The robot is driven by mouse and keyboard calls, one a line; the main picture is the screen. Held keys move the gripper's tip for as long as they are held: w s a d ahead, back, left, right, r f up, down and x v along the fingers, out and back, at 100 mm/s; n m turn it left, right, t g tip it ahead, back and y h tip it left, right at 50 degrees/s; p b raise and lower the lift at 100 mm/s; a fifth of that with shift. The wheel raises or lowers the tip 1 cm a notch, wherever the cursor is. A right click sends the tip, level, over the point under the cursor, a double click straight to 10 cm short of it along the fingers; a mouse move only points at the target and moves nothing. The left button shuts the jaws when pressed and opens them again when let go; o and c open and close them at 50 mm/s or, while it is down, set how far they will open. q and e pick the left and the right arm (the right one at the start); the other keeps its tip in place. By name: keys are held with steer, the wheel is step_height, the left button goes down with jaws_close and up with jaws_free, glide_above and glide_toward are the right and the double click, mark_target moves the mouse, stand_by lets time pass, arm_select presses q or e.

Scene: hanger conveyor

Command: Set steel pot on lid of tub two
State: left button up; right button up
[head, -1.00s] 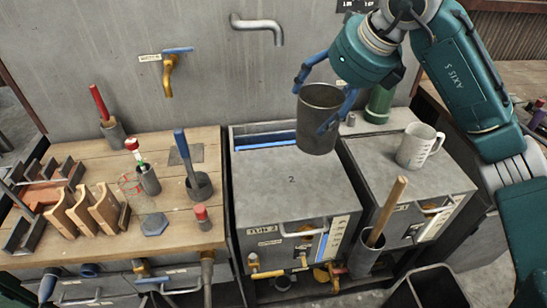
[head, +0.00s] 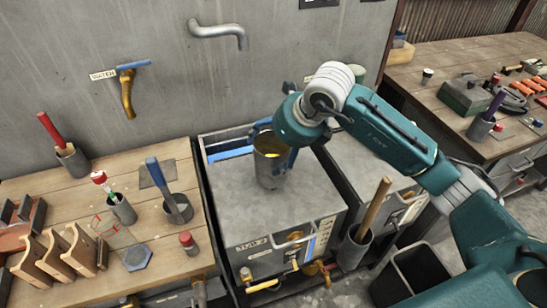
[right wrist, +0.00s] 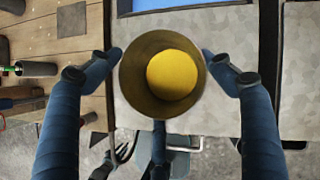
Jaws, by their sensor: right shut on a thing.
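The steel pot (head: 271,172) is upright over the grey lid of tub two (head: 300,208). I cannot tell whether its base touches the lid. My right gripper (head: 272,148) is shut on the pot, with blue fingers on either side of its upper wall. In the right wrist view, the pot (right wrist: 135,88) shows from above with a round yellow patch inside, between the fingertips of the right gripper (right wrist: 163,62). The hand partly hides the pot's rim in the head view. My left gripper is not in view.
A wooden bench (head: 165,235) with tools stands left of tub two. A second tub (head: 350,160) stands to its right, partly behind my arm. A wooden-handled tool (head: 373,210) stands in a holder at the tub's front. A wall spout (head: 220,31) is above.

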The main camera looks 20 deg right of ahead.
step_height(320, 180, down, 4)
steer(key=shift+f+p, duration=0.1)
steer(key=shift+p, duration=0.35)
steer(key=shift+f, duration=0.35)
steer(key=o, duration=2)
steer(key=shift+c, duration=0.2)
